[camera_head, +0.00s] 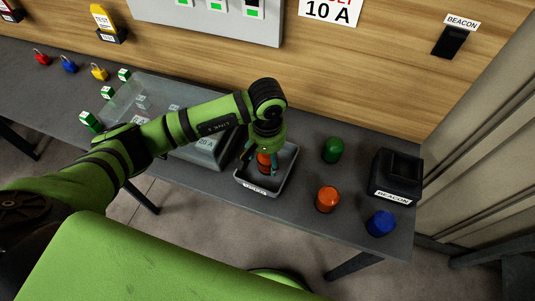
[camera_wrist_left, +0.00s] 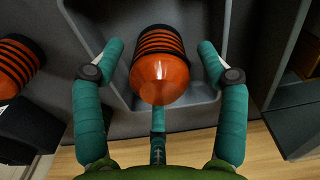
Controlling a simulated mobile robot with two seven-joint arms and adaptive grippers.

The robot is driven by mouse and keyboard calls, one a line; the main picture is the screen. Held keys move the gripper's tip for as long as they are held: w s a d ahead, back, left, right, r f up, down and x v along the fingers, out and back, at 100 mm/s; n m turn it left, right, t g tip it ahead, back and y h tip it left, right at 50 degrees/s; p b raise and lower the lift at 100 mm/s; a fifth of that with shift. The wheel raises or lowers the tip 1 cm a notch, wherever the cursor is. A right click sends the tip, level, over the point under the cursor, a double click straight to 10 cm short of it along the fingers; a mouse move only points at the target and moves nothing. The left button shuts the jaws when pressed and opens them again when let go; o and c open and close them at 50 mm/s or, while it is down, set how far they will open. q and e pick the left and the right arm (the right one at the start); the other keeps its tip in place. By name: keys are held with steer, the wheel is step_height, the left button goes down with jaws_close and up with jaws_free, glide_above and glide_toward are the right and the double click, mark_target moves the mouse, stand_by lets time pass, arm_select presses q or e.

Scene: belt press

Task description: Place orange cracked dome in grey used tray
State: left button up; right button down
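An orange dome (camera_head: 264,161) with dark ribs is inside the grey tray (camera_head: 288,170), between the fingers of my left gripper (camera_head: 262,165). In the left wrist view the orange dome (camera_wrist_left: 160,72) shows its rounded end towards the camera. The teal fingertips of my left gripper (camera_wrist_left: 161,52) stand apart on both sides of it, with gaps visible. The tray floor and wall (camera_wrist_left: 112,88) show around it. No crack can be made out. A second orange dome (camera_head: 327,199) stands on the table right of the tray; an orange ribbed dome also shows at the left of the wrist view (camera_wrist_left: 16,62). My right gripper is not in view.
A green dome (camera_head: 333,150) and a blue dome (camera_head: 380,223) stand near the black beacon base (camera_head: 397,176) at the right. A clear-lidded case (camera_head: 150,90) lies left of the tray, under my left arm. Coloured padlocks (camera_head: 69,65) sit at the far left.

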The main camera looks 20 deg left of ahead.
arm_select(q)
steer(key=shift+r+p, duration=0.25)
steer(key=shift+p, duration=0.1)
step_height(320, 180, up, 10)
steer(key=b, duration=0.4)
steer(key=shift+w+r+b, duration=0.1)
steer(key=shift+r+b, duration=0.1)
steer(key=shift+b, duration=0.2)
steer(key=shift+r, duration=0.7)
